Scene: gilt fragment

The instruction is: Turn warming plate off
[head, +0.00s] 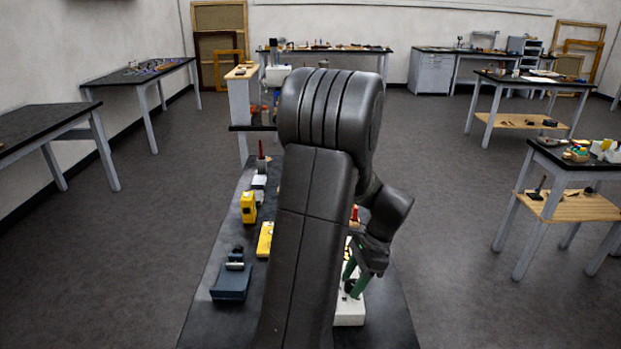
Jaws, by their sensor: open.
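My gripper (356,282) points down at the right of my arm, with green fingers. It is open, and its fingertips are over or beside a white box-shaped device (350,318) on the dark bench. My arm covers the left part of this device, and I cannot tell whether the fingers touch it. A dark blue device (231,283) with a small metal part on top stands to the left of my arm. I cannot tell for sure which of the devices is the warming plate, and no switch state is readable.
Two yellow devices (248,207) (265,239) and small grey-white items (258,188) stand farther back on the dark bench (205,325). Something red shows just above my gripper. My arm hides the bench's middle. Other tables stand left, right and behind, with open floor between.

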